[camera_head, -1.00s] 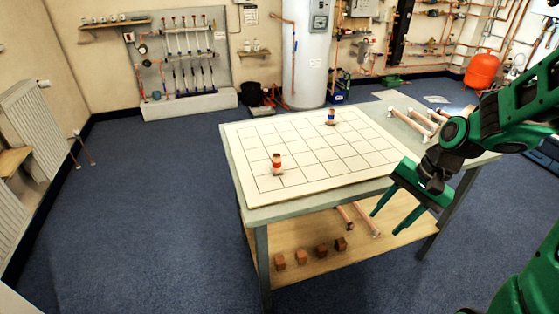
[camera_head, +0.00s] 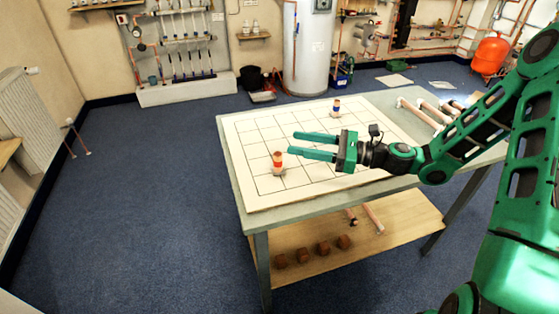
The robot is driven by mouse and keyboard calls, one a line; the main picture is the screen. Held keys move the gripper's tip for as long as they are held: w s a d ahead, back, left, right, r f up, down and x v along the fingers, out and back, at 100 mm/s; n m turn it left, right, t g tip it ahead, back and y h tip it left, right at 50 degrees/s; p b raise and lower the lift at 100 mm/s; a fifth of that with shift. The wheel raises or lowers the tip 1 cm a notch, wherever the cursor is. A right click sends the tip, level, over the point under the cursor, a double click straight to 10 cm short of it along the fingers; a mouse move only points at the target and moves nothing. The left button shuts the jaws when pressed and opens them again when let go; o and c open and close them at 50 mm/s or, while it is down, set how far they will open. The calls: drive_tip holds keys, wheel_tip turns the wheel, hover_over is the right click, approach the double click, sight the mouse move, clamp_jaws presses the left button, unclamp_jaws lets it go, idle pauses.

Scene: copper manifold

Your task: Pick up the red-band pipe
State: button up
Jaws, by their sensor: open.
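The red-band pipe (camera_head: 278,160) is a short copper piece with a red-orange band. It stands upright on the white gridded board (camera_head: 255,192) on the table, toward the front left. My gripper (camera_head: 291,145) is open, its two green fingers pointing left. The fingertips are close to the red-band pipe in the picture, just right of and above it. I cannot tell the exact height or depth gap. Nothing is between the fingers. A second short pipe with a blue band (camera_head: 336,107) stands on the board farther back.
Longer copper pipes (camera_head: 430,111) lie on the table's right side. The lower shelf (camera_head: 300,272) holds several small brown blocks (camera_head: 322,248) and more pipes (camera_head: 373,219). The board's left and middle cells are clear. Blue carpet surrounds the table (camera_head: 235,205).

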approach(277, 160)
drive_tip(key=shift+w+a+f, duration=0.3)
drive_tip(key=shift+w+a, duration=0.3)
drive_tip(key=shift+w+a+f, duration=0.3)
drive_tip(key=shift+w+a, duration=0.25)
drive_tip(key=shift+a, duration=0.05)
drive_tip(key=shift+a+f, duration=0.15)
drive_tip(key=shift+a, duration=0.05)
drive_tip(key=shift+x, duration=3.5)
drive_tip(key=shift+w, duration=0.1)
clamp_jaws()
